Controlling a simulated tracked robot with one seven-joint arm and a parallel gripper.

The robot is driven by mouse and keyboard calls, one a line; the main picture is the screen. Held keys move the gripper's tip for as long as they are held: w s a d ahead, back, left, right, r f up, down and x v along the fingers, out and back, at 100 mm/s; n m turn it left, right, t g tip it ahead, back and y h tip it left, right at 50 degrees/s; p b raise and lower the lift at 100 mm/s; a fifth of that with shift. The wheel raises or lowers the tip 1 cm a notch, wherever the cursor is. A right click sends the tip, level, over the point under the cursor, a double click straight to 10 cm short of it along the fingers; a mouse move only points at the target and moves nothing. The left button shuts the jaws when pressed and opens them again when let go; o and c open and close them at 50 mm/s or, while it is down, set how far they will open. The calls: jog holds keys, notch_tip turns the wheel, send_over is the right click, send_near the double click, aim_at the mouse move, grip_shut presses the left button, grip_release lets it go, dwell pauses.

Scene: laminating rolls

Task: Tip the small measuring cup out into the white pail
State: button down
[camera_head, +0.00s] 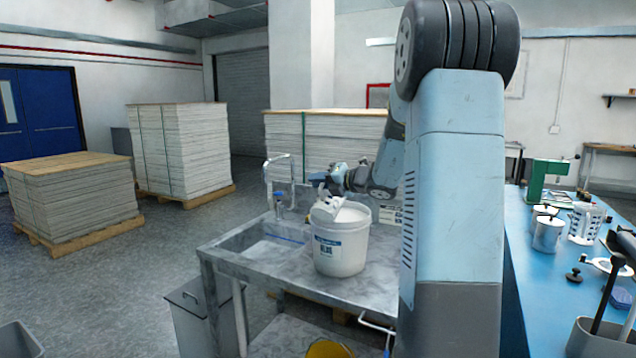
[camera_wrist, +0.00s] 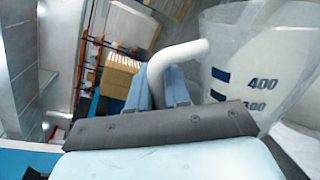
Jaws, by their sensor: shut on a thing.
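The white pail (camera_head: 341,250) with a blue-and-white label stands upright on the metal sink bench. My gripper (camera_head: 337,178) is above the pail's rim. It is shut on the handle of the small measuring cup (camera_head: 326,207), which is held tilted over the pail's mouth at its left side. In the wrist view, my gripper's blue fingers (camera_wrist: 158,88) close around the white handle. The translucent measuring cup (camera_wrist: 235,75) has blue bars and the marks 400 and 300. The contents of the cup and pail cannot be made out.
The sink basin (camera_head: 262,246) and tap (camera_head: 281,180) are left of the pail. A blue table (camera_head: 540,290) at right carries white pots, a marked jug (camera_head: 585,224) and a grey tool holder (camera_head: 600,343). Stacked paper pallets (camera_head: 180,150) stand behind.

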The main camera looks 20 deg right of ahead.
jog(key=shift+d+f, duration=0.1)
jog(key=shift+d, duration=0.05)
jog(key=shift+w+d+r+m, duration=0.35)
jog(key=shift+w+d+m, duration=0.1)
jog(key=shift+m, duration=0.25)
jog(key=shift+s+r, duration=0.1)
jog(key=shift+r, duration=0.05)
dwell(0.8)
jog(key=shift+w+d+r+m+g+y, duration=0.2)
jog(key=shift+r+m+g+y, duration=0.1)
jog(key=shift+y, duration=0.1)
jog(key=shift+w+d+r+m, duration=0.3)
jog(key=shift+d+r+m, duration=0.1)
jog(key=shift+m, duration=0.1)
jog(key=shift+d+r, duration=0.1)
dwell(1.0)
jog(key=shift+w+d+r+m+g, duration=0.3)
jog(key=shift+w+d+r+m, duration=0.3)
jog(key=shift+m, duration=0.1)
